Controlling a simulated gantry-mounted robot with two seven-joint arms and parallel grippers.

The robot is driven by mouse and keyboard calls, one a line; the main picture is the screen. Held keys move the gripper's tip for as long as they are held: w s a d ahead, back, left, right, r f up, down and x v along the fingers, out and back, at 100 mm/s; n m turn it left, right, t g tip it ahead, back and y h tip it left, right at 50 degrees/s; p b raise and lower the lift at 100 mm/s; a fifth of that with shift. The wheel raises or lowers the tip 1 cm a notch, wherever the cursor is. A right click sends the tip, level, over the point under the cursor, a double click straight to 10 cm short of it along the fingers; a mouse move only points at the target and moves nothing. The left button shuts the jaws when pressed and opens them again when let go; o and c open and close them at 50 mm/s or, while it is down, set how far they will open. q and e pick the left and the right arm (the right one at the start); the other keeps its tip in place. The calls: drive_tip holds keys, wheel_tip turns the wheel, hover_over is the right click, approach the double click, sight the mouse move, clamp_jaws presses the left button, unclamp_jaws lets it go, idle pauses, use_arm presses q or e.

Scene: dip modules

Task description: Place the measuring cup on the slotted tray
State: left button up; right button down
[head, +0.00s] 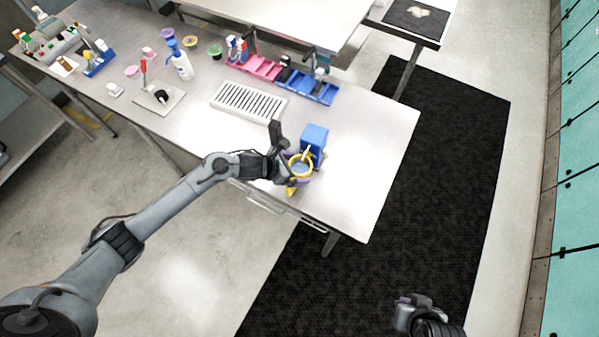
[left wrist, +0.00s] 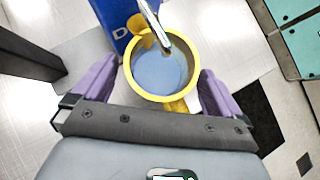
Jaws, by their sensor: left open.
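The measuring cup (head: 291,163) is yellow with a blue-grey inside and stands near the table's front edge, beside a blue box. In the left wrist view the cup (left wrist: 134,86) sits between the two purple fingers of my left gripper (left wrist: 158,86). The fingers are open, one on each side, with small gaps to the cup. A metallic rod-like thing reaches over or into the cup's far rim. The slotted tray (head: 248,102) is white with dark slots, flat on the table behind my left gripper, and looks empty. My right gripper (head: 408,300) is low at the right, away from the table.
The blue box (head: 315,137) is close behind the cup and also shows in the left wrist view (left wrist: 118,18). Blue bins (head: 315,89) and a pink bin stand behind the tray. A white bottle (head: 183,67) is farther left. The table's right part is clear.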

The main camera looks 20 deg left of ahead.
use_arm(q)
drive_tip(key=shift+x, duration=1.25)
drive_tip(key=shift+r, duration=0.1)
drive_tip(key=c, duration=1.1)
drive_tip(key=shift+r, duration=0.1)
